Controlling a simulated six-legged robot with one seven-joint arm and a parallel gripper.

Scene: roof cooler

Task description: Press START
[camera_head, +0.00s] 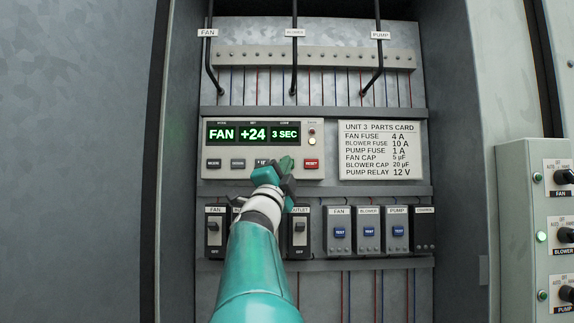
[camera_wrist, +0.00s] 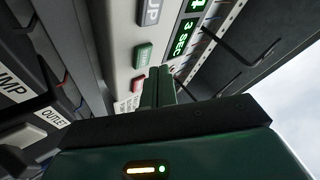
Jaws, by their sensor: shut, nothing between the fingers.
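The control panel (camera_head: 220,172) is a pale box in the cabinet with green displays reading FAN, +24 and 3 SEC. The green START button (camera_wrist: 143,55) shows in the wrist view between the grey UP button (camera_wrist: 151,12) and the red RESET button (camera_wrist: 138,84); its lettering is too small to read. My gripper (camera_head: 286,164) is in front of the panel in the head view, largely covering the START position and part of UP. In the wrist view my gripper (camera_wrist: 158,76) is shut and empty, its tips close beside the green button. I cannot tell whether they touch the panel.
RESET (camera_head: 311,163) stays clear right of my gripper. A parts card (camera_head: 380,150) is to the right. Breakers (camera_head: 215,232) and blue TEST modules (camera_head: 369,232) sit below. Black cables (camera_head: 294,65) hang above. A knob box (camera_head: 520,210) stands at far right.

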